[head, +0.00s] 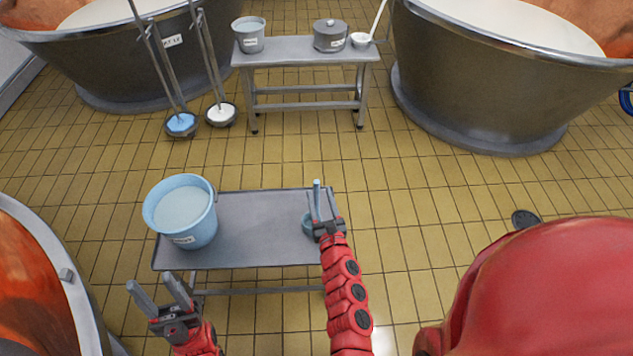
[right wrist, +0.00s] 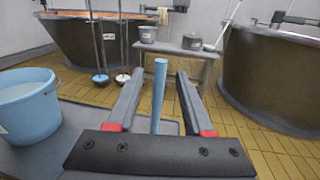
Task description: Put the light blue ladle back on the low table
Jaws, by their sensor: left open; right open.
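The light blue ladle (head: 317,186) is at the right end of the low grey table (head: 262,228). Its handle stands upright, and its bowl, partly hidden by my right gripper, appears to rest on the table top. My right gripper (head: 322,206) is open, with a finger on either side of the handle. In the right wrist view the ladle handle (right wrist: 159,95) rises between the two spread fingers (right wrist: 159,92). I see gaps on both sides of it. My left gripper (head: 153,284) is open and empty, in front of the table's left front corner.
A light blue bucket (head: 180,212) stands on the table's left end; the middle is bare. A grey bench (head: 290,50) with a bucket, pot and white ladle stands behind. Large vats (head: 500,90) flank it. Two long-handled tools (head: 181,124) rest by the left vat.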

